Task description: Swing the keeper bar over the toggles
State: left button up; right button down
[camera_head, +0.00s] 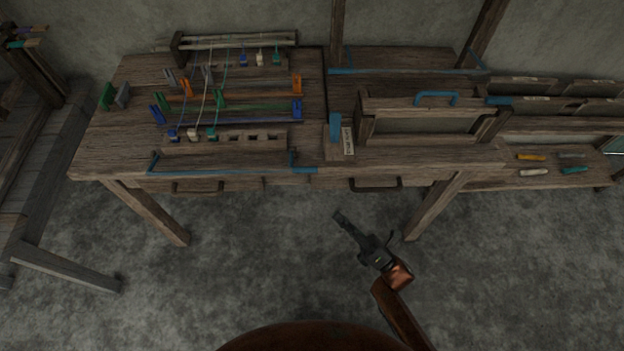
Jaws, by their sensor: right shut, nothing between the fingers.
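The loom bench (110,150) stands ahead with a slotted wooden rail (265,146) near its front left. Small blue (173,136), white (193,136) and green (212,135) toggle-like pieces sit along this rail's left part, with strings running back from them. A thin blue bar (225,171), which looks like the keeper bar, lies along the front edge, in front of the rail and apart from the toggles. My right gripper (339,216) is shut and empty, over the floor in front of the bench. My left gripper is out of view.
A wooden frame with a blue handle (436,96) stands on the bench's right part, beside a labelled block (348,141). Drawer handles (375,184) show under the front edge. A shelf (490,180) holds small coloured pieces at right. Floor (270,260) before the bench is clear.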

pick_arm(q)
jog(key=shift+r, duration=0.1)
pick_arm(e)
jog(key=shift+s+a+r+n+g+y, duration=0.4)
jog(key=shift+r+n+g+y, duration=0.25)
jog(key=shift+n, duration=0.25)
